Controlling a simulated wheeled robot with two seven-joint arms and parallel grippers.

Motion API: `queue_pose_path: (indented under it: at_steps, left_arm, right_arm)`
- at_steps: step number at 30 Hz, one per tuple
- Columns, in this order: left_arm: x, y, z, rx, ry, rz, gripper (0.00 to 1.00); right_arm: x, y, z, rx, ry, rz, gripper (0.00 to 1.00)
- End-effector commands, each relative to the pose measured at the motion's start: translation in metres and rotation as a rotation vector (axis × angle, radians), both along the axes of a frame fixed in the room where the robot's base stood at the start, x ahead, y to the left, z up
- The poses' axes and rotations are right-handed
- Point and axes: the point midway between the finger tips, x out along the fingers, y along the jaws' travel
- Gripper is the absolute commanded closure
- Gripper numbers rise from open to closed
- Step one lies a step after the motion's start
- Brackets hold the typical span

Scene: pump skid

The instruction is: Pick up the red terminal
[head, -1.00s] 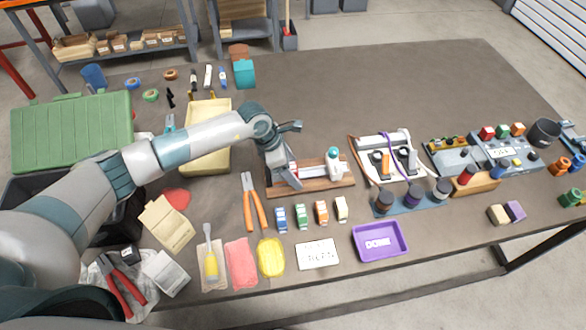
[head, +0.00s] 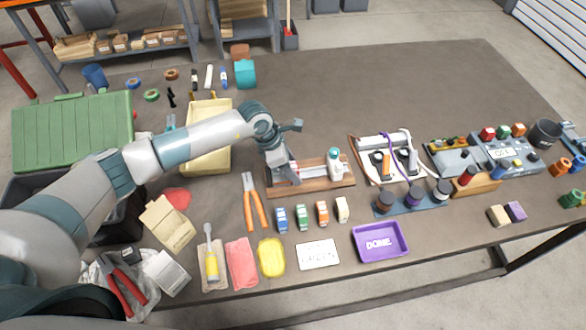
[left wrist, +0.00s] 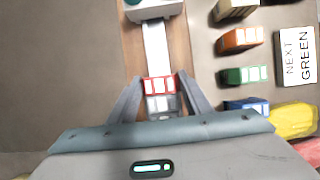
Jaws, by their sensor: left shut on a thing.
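The red terminal (left wrist: 160,85) sits between my left gripper's fingertips in the left wrist view, over the metal rail (left wrist: 155,45) on a wooden board. A grey block (left wrist: 162,104) lies right beside it, also between the fingers. My left gripper (head: 288,178) is shut on the red terminal at the left end of the board (head: 335,181) in the head view. I cannot tell whether the terminal touches the rail. My right gripper is not in view.
Blue (head: 281,220), green (head: 302,217), orange (head: 322,213) and cream (head: 341,209) terminals stand in a row in front of the board. A card (head: 318,255) reading "NEXT GREEN" and a purple tray (head: 380,242) lie nearer the front edge. The table's back middle is clear.

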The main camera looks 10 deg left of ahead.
Motion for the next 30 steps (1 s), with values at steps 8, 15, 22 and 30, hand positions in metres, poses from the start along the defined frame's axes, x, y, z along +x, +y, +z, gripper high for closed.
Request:
queue_pose_path:
  at_steps: [8,15,22,30]
  left_arm:
    - [0.001,0.0,0.041,0.0,-0.004,-0.001,0.77]
    - [0.001,0.0,0.079,-0.001,-0.003,-0.001,0.77]
    - [0.0,0.0,0.096,0.001,-0.001,-0.001,0.77]
    - [0.0,0.0,0.096,-0.001,-0.001,0.0,0.77]
  right_arm:
    - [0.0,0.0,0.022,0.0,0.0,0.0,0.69]
    - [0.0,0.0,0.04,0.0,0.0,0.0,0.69]
    - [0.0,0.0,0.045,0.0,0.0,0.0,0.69]
    - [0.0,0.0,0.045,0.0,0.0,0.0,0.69]
